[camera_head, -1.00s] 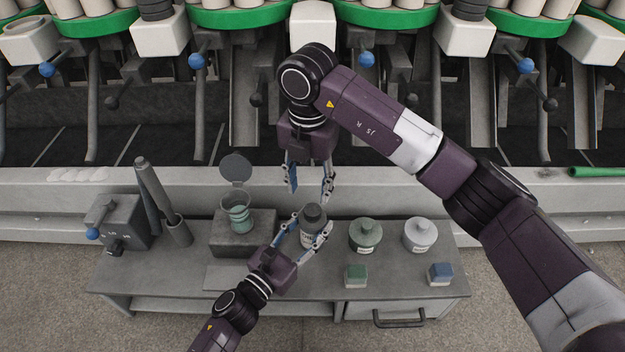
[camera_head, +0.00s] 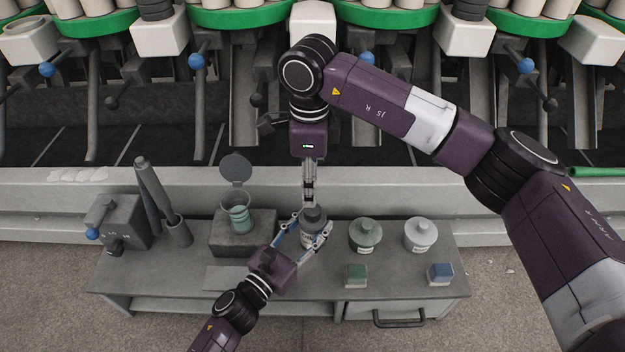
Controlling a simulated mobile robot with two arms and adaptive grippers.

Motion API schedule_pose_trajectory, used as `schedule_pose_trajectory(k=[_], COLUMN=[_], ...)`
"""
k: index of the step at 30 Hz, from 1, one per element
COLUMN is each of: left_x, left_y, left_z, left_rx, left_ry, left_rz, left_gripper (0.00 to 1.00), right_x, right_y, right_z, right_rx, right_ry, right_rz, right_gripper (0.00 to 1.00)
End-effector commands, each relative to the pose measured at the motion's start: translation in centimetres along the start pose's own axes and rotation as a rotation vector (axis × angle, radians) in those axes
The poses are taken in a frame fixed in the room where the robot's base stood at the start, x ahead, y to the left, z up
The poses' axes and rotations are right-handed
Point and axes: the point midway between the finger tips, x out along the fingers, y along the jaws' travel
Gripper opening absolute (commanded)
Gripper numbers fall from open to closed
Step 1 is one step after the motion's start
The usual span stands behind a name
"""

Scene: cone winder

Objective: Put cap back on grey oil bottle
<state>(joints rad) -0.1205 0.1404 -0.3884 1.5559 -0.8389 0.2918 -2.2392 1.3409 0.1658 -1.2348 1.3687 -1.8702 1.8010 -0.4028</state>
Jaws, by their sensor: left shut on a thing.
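The grey oil bottle (camera_head: 308,241) stands at the middle of the bench, with a pale label low on its side. A dark round cap-like top (camera_head: 314,214) shows on it; I cannot tell whether it is seated or screwed down. My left gripper (camera_head: 307,234) comes from the front left and is shut on the bottle, a finger on each side. My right gripper (camera_head: 308,204) points down from behind, right at the bottle's top. It is seen edge-on, so its finger gap is hidden, and I cannot tell whether it touches the cap.
A grey-green jar (camera_head: 366,236) and a pale jar (camera_head: 420,235) stand to the right. A cup with a raised lid (camera_head: 237,214) stands on a dark box at left. The winder runs along the back.

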Motion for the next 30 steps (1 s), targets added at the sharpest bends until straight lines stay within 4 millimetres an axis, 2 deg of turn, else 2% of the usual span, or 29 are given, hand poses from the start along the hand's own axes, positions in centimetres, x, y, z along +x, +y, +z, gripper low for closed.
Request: schedule_pose_trajectory(k=[6,13,19,30], left_x=[0.00,0.00,0.00,0.00], left_y=[0.00,-0.01,-0.01,-0.02], left_z=[-0.01,-0.01,-0.01,-0.01], left_rx=[0.000,0.000,0.000,0.000], left_ry=[0.000,0.000,0.000,0.000], left_rz=[0.000,0.000,0.000,0.000], left_gripper=[0.00,0.00,0.00,0.00], right_x=[-0.25,-0.39,-0.44,-0.34], right_y=[-0.01,0.03,0.09,0.09], right_z=[-0.27,-0.47,-0.50,-0.51], right_rx=[-0.402,-0.711,-0.820,-0.827], right_ry=[0.002,-0.001,-0.003,-0.003], right_rz=[0.004,0.009,0.012,0.012], right_gripper=[0.44,0.44,0.44,0.44])
